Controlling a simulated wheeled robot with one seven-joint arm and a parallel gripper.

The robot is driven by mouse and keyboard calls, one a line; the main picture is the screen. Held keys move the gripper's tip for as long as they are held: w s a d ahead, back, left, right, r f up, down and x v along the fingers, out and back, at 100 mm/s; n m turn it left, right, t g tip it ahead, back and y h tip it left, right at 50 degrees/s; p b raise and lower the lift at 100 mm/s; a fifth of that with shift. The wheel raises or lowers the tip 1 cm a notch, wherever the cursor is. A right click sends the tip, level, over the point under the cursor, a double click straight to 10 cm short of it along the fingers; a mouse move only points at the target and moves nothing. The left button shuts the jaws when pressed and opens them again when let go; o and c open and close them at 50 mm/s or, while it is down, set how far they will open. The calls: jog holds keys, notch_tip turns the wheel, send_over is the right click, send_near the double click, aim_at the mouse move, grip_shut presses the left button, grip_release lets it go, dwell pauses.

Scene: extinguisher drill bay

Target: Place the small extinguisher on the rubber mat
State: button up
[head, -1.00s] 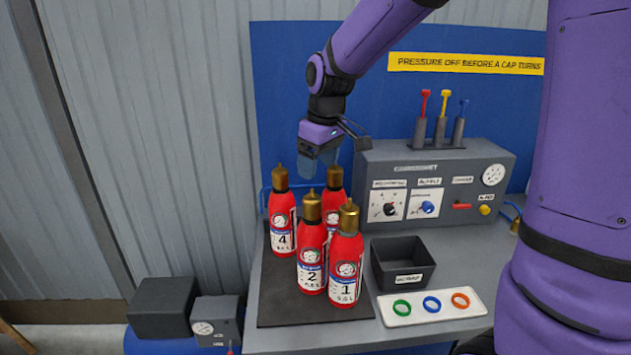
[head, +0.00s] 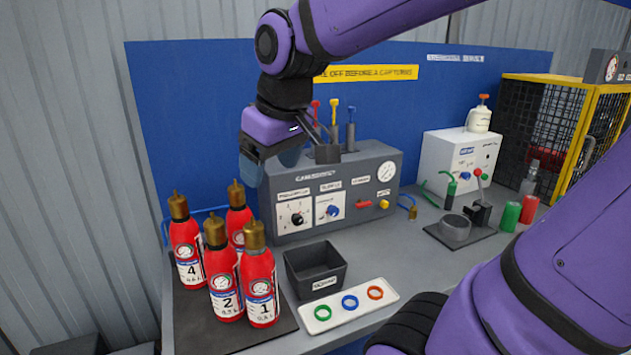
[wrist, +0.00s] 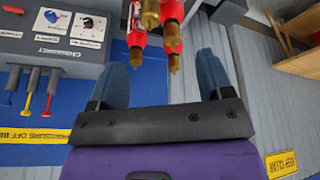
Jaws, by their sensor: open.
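Several red extinguishers with brass tops stand upright, close together, on a black rubber mat (head: 200,337) at the bench's left end. The front ones are extinguisher 1 (head: 260,290), extinguisher 2 (head: 225,287) and extinguisher 4 (head: 187,250). One more red extinguisher (head: 239,222) stands behind, partly hidden, its number unreadable. They look alike in size; I cannot tell which is the small one. My gripper (head: 270,165) is open and empty, above and behind them. In the wrist view, brass tops (wrist: 174,62) show beyond the open fingers (wrist: 165,85), with nothing between the pads.
A grey gauge box (head: 335,180) stands behind, near my gripper. Right of the mat are a black open bin (head: 315,270) and a white tray (head: 350,306) with coloured rings.

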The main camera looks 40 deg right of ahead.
jog(key=s+d+m+t, duration=0.1)
jog(key=s+m, duration=0.1)
jog(key=s, duration=0.7)
jog(key=shift+d+f, duration=0.15)
jog(key=shift+f, duration=0.2)
dwell(0.6)
